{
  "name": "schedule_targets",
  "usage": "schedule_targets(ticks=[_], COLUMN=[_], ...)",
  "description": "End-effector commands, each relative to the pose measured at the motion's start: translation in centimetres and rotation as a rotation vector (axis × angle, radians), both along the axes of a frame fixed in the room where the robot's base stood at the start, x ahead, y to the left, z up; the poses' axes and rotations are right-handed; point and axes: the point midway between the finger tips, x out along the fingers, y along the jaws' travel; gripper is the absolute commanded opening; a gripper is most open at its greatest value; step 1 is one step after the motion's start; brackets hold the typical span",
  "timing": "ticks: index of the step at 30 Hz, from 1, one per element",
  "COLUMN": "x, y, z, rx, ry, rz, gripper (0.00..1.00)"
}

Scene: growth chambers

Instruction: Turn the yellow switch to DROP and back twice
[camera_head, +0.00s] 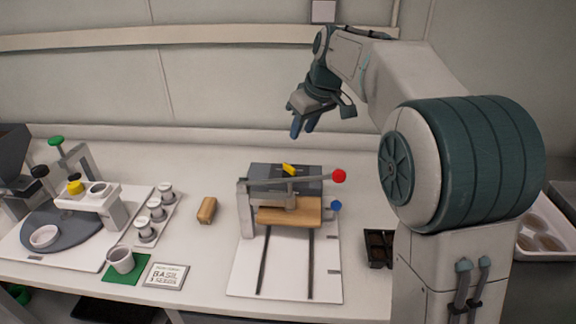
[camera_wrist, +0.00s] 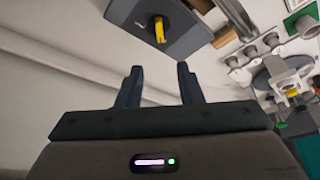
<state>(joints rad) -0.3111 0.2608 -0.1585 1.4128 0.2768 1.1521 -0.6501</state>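The yellow switch (camera_head: 289,170) sits on top of a dark grey box (camera_head: 262,172) at the back of the device in the middle of the bench. In the wrist view the yellow switch (camera_wrist: 159,29) shows near the top, on the grey box face (camera_wrist: 185,28). Its label text is too small to read. My gripper (camera_head: 303,128) is above and behind the box, pointing down, apart from the switch. In the wrist view my gripper (camera_wrist: 160,72) shows two separated blue fingers with nothing between them.
The device has a lever with a red knob (camera_head: 339,176), a blue knob (camera_head: 336,205) and a wooden block (camera_head: 285,215). A small wooden piece (camera_head: 207,210), a grey cup (camera_head: 121,260) and a basil seeds card (camera_head: 165,276) lie left. A dark tray (camera_head: 378,247) stands right.

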Motion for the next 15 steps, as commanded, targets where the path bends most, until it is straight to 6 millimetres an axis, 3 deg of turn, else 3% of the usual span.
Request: schedule_targets(ticks=[7, 15], x=[0.9, 2.5], y=[0.9, 2.4], z=[-2.3, -7.6], rx=[-0.002, -0.002], ry=[0.001, 0.002], rz=[0.012, 0.01], gripper=[0.33, 0.33])
